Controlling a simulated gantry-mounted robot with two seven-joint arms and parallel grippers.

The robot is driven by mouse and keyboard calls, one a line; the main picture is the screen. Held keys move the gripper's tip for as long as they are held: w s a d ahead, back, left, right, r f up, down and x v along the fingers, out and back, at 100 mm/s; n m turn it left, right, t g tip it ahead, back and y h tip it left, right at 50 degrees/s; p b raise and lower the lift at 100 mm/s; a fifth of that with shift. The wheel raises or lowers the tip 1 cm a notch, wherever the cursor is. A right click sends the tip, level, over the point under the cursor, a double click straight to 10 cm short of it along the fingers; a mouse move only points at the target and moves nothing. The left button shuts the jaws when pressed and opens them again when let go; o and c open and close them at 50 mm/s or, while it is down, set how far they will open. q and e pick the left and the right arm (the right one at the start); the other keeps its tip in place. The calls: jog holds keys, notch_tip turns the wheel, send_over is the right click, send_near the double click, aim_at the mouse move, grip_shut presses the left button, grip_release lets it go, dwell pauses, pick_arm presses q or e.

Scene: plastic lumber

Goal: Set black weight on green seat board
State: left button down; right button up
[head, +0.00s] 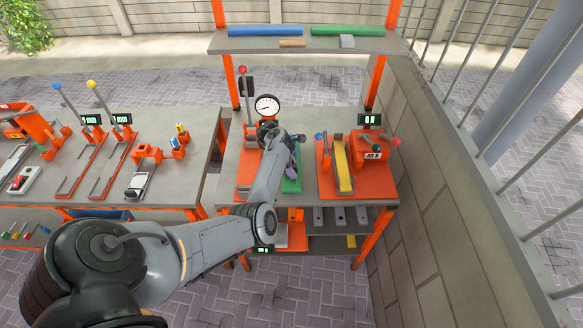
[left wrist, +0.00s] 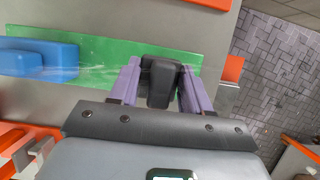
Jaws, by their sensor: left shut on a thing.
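The black weight (left wrist: 160,82) sits between the two purple fingers of my left gripper (left wrist: 159,88), which is shut on it. The green seat board (left wrist: 105,50) runs behind the weight in the left wrist view, and the weight overlaps its lower edge there. I cannot tell whether the weight touches the board. In the head view, my left gripper (head: 292,168) is over the green board (head: 292,184) on the right table, and my arm hides part of both. The weight cannot be made out there. My right gripper is not in view.
A blue block (left wrist: 40,58) lies at the board's left end in the left wrist view. A dial gauge (head: 267,107) stands behind my gripper. An orange fixture with a yellow bar (head: 343,165) is to the right. A raised shelf (head: 300,45) spans the back.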

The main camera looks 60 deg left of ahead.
pick_arm(q)
jog(key=shift+f+b, duration=0.45)
jog(key=shift+f, duration=0.25)
jog(key=shift+c, duration=2.2)
grip_release()
jog(key=shift+w, duration=0.1)
jog(key=shift+o, duration=0.6)
jog(key=shift+f, duration=0.15)
jog(key=o, duration=0.3)
jog(key=shift+r, duration=0.25)
notch_tip(320, 180, up, 2)
jog(key=p, duration=0.2)
jog(key=shift+r+p, duration=0.1)
jog(key=shift+p, duration=0.25)
notch_tip(320, 180, up, 5)
jog(key=p, duration=0.5)
jog(key=shift+f, duration=0.2)
